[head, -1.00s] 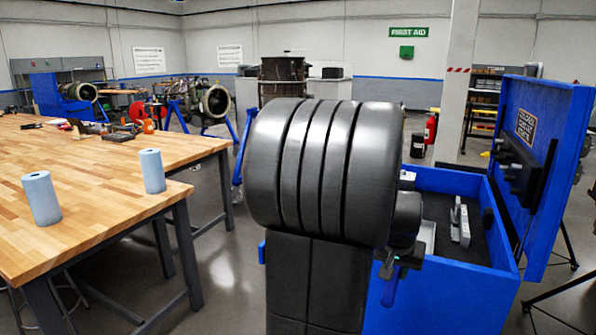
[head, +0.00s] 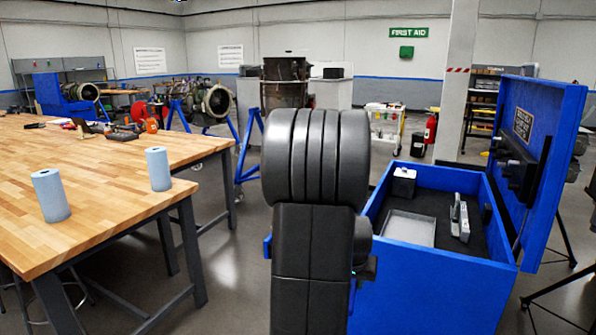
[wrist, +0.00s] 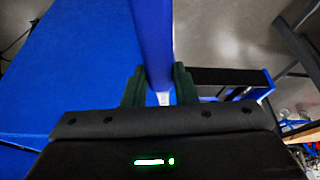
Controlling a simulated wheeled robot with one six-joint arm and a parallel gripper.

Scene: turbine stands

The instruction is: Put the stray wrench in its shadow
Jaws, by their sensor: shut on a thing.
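In the wrist view my gripper (wrist: 159,88) has its two dark green fingers closed on a long blue bar (wrist: 152,40). I take this bar for the stray wrench, but its ends are not clear. A small pale patch shows between the fingers. In the head view my own arm hides the gripper and most of what it holds, in front of the blue chest (head: 430,280). The open chest has a dark floor (head: 428,205), where I cannot make out a wrench-shaped shadow. A large blue surface beside the gripper fills the wrist view's left.
The chest holds a grey tray (head: 408,229), a white box (head: 403,182) and a grey upright piece (head: 460,217). Its raised lid (head: 537,150) stands at the right. A wooden workbench (head: 110,180) with two blue rolls is at the left.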

